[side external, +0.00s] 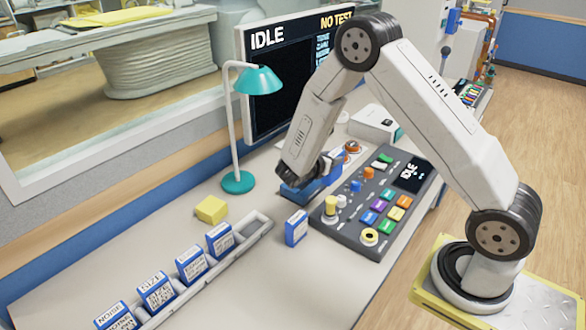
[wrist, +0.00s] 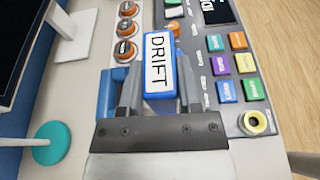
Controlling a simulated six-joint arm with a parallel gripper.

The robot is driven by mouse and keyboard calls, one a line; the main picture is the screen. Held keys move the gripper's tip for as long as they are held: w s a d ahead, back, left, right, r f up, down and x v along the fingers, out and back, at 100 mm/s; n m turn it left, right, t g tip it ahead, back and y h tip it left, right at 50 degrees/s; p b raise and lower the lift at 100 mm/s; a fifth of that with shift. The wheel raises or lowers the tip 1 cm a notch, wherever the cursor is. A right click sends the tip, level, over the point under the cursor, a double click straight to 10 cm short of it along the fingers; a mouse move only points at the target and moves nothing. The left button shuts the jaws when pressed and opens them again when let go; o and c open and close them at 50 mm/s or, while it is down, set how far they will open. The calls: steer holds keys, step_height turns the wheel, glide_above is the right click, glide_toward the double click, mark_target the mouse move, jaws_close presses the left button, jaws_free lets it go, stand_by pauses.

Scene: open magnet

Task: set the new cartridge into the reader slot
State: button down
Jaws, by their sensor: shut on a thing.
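My gripper (wrist: 160,84) is shut on a blue cartridge with a white label reading DRIFT (wrist: 160,62). A blue block (wrist: 112,82), possibly the reader, shows beside and under the fingers in the wrist view. In the side view my gripper (side external: 322,170) is low over this blue block (side external: 308,191), left of the control panel. The arm and fingers hide most of the held cartridge there. The slot opening is hidden, so I cannot tell whether the cartridge is in it or above it. Another blue and white cartridge (side external: 296,228) stands on the desk in front.
A long grey rack (side external: 246,238) holds several labelled cartridges. A yellow block (side external: 211,209) and a teal lamp (side external: 238,181) stand to the left. The button panel (side external: 350,232) is close on the right. A screen reading IDLE (side external: 290,75) stands behind.

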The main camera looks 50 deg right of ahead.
steer(key=shift+f, duration=0.1)
steer(key=w+d+f, duration=0.2)
steer(key=w+f, duration=0.2)
steer(key=w, duration=0.2)
steer(key=w+d+f, duration=0.2)
steer(key=w+f, duration=0.3)
steer(key=w, duration=0.1)
steer(key=shift+w+d, duration=0.2)
steer(key=shift+d, duration=0.1)
stand_by(0.3)
steer(key=shift+w+d+f, duration=0.1)
steer(key=shift+w+f, duration=0.1)
steer(key=shift+f, duration=0.8)
steer(key=shift+w+d+f, duration=0.1)
steer(key=shift+w+f, duration=0.05)
steer(key=shift+f, duration=0.8)
steer(key=shift+f, duration=0.15)
